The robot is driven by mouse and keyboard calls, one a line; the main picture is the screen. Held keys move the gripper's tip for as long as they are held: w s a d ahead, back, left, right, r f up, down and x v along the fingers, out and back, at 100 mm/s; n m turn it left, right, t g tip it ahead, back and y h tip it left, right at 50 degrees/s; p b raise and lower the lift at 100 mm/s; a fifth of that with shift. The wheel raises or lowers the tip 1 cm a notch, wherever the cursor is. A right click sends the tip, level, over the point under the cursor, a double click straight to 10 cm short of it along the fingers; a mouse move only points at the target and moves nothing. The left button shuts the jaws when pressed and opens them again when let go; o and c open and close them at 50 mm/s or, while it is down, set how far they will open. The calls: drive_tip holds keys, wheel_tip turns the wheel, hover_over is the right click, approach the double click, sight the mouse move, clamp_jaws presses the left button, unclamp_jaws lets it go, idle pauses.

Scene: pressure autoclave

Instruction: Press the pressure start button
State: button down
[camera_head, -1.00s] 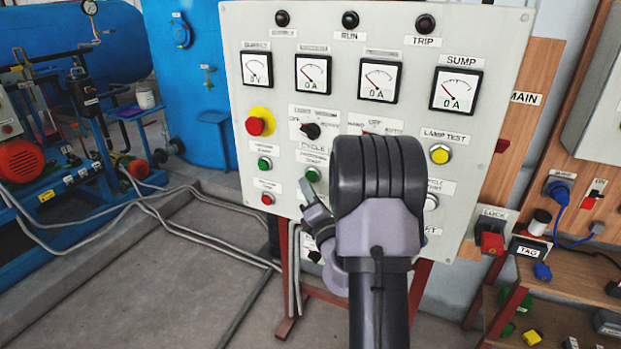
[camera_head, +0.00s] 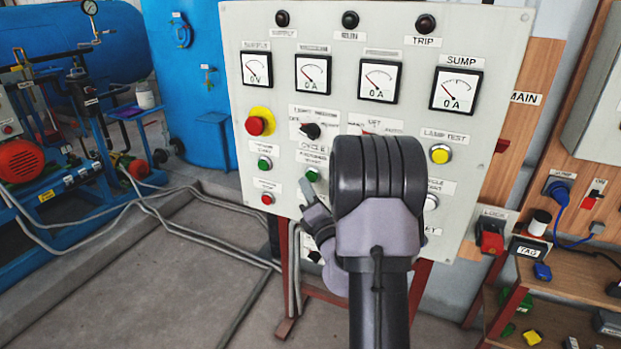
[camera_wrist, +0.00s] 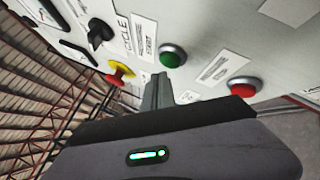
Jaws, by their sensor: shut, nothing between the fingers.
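The pressure start button is the green button (camera_head: 312,175) under the CYCLE label on the grey control panel (camera_head: 230,60); its label is small and only partly readable. It also shows in the wrist view (camera_wrist: 172,56). My gripper (camera_head: 304,184) is shut and empty, its tips just left of and below the green button in the head view. In the wrist view my gripper (camera_wrist: 159,78) points at the panel just below the green button. I cannot tell whether the tips touch the panel. My arm hides part of the panel's lower middle.
Another green button (camera_head: 264,163) and a red button (camera_head: 267,198) sit to the left, below the emergency stop (camera_head: 255,126). A red button (camera_wrist: 243,88) lies close by in the wrist view. A black selector knob (camera_head: 312,131) is above the gripper.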

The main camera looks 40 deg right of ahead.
drive_tip(key=shift+w+d+p, duration=0.15)
drive_tip(key=shift+d+p, duration=0.15)
drive_tip(key=shift+d, duration=0.1)
drive_tip(key=shift+w+d+p, duration=0.15)
drive_tip(key=shift+d+p, duration=0.15)
drive_tip(key=shift+d, duration=0.15)
idle(0.7)
drive_tip(key=shift+a, duration=0.15)
drive_tip(key=shift+s+a, duration=0.3)
drive_tip(key=shift+a, duration=0.35)
drive_tip(key=shift+s+a+b, duration=0.2)
drive_tip(key=shift+s+a, duration=0.15)
drive_tip(key=shift+a, duration=0.45)
drive_tip(key=shift+s+a+b, duration=0.25)
drive_tip(key=shift+s+a, duration=0.05)
drive_tip(key=shift+a, duration=0.45)
drive_tip(key=shift+s+a+b, duration=0.2)
drive_tip(key=shift+s+a, duration=0.15)
drive_tip(key=shift+a, duration=0.45)
